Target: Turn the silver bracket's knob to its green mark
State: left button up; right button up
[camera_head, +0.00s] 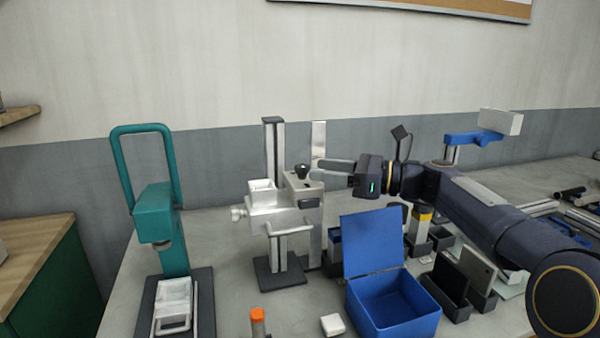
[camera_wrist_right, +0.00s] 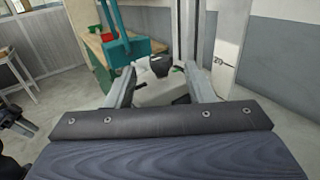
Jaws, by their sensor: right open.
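The silver bracket (camera_head: 300,190) stands on a silver upright post, with a black knob (camera_head: 302,170) on its top. In the right wrist view the black knob (camera_wrist_right: 161,66) sits ahead between the fingers, with a small green mark (camera_wrist_right: 178,69) beside it on the right. My right gripper (camera_head: 318,170) is open and empty, reaching in from the right with its fingertips close to the knob. In the wrist view my right gripper (camera_wrist_right: 160,80) has one finger on each side of the knob; I cannot tell whether either touches it. My left gripper is out of view.
A teal press (camera_head: 155,215) stands at the left. A blue open box (camera_head: 395,300) with a raised lid, an orange-capped item (camera_head: 258,320) and a small white block (camera_head: 332,325) are in front. Dark holders (camera_head: 447,290) crowd the right below my arm.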

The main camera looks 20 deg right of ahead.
aim_at(302, 169)
jog(key=shift+x, duration=1.95)
jog(key=c, duration=1)
